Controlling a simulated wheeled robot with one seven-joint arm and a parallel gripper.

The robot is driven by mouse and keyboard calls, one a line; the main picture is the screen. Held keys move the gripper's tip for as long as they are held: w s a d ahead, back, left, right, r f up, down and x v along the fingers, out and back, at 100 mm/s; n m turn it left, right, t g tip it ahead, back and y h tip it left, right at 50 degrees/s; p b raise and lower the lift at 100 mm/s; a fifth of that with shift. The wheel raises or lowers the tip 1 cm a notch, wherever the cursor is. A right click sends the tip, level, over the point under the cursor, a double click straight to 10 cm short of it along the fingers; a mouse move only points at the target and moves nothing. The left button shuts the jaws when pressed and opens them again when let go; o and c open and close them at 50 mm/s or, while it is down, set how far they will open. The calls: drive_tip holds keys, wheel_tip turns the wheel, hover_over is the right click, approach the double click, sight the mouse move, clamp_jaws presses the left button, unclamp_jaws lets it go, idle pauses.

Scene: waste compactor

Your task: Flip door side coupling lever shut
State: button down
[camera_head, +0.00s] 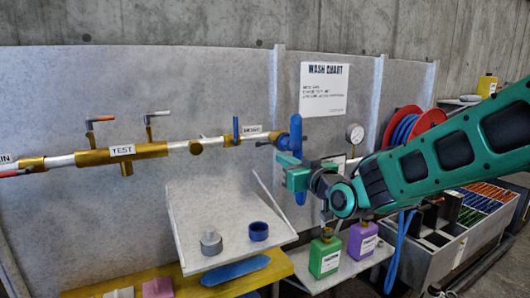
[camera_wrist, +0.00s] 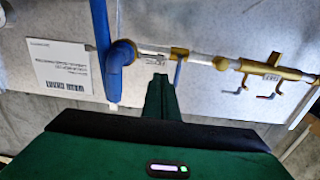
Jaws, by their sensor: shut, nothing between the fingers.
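A blue coupling (camera_head: 283,141) joins the right end of the brass pipe line to a blue hose (camera_head: 296,128). In the wrist view, the coupling (camera_wrist: 122,52) is left of my fingertips, with the hose (camera_wrist: 102,30) beside it. No separate lever on the coupling can be made out. A blue valve lever (camera_head: 236,129) stands upright on the pipe left of the coupling; it hangs downward in the inverted wrist view (camera_wrist: 178,73). My gripper (camera_head: 284,160) is shut and empty, just below the coupling; its fingers (camera_wrist: 160,78) point toward the panel. Contact cannot be told.
The brass test assembly (camera_head: 122,151) has two levers farther left. A pressure gauge (camera_head: 355,133) and red hose reel (camera_head: 402,128) are right. A tilted white tray (camera_head: 185,215) with two round fittings stands below; green (camera_head: 324,256) and purple (camera_head: 362,240) bottles stand near my arm.

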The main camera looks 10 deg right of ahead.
sight(258, 145)
drive_tip(key=x, duration=1.4)
